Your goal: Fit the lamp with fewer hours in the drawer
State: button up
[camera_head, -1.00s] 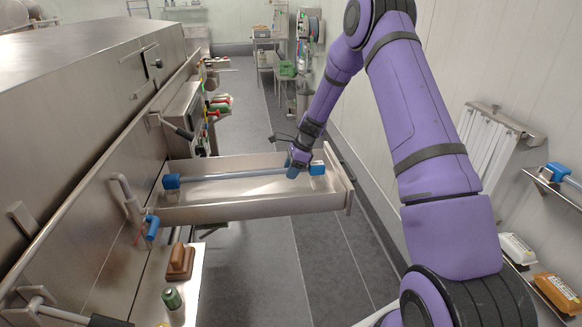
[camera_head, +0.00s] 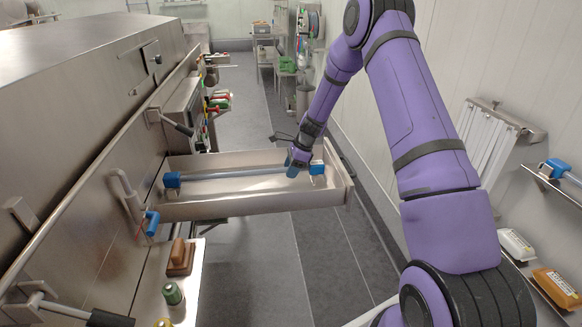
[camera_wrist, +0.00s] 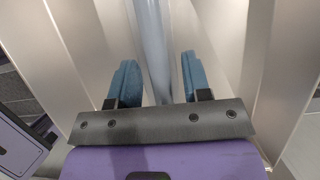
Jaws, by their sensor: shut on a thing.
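A long lamp (camera_head: 235,173) with a pale tube and blue end caps lies lengthwise inside the open metal drawer (camera_head: 265,208). Its left cap (camera_head: 172,180) is near the machine side and its right cap (camera_head: 317,169) near the drawer's outer end. My gripper (camera_head: 293,168) reaches down into the drawer and is shut on the tube close to the right cap. In the wrist view the tube (camera_wrist: 152,30) runs between the blue fingers (camera_wrist: 158,70). Whether both caps sit fully in holders cannot be told. A second blue-capped lamp (camera_head: 560,170) rests on the wall rack at right. No hour readings are legible.
The steel machine (camera_head: 80,90) fills the left side. A small ledge below the drawer holds a brown-handled block (camera_head: 180,258) and a green-topped item (camera_head: 173,293). White and orange packs (camera_head: 556,288) lie on a right shelf.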

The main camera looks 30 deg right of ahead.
jog(key=shift+f, duration=1.65)
jog(key=o, duration=1.4)
jog(key=shift+c, duration=0.2)
jog(key=v, duration=1)
jog(key=shift+s+d+r, duration=0.1)
jog(key=shift+d+r, duration=0.05)
jog(key=shift+r, duration=0.25)
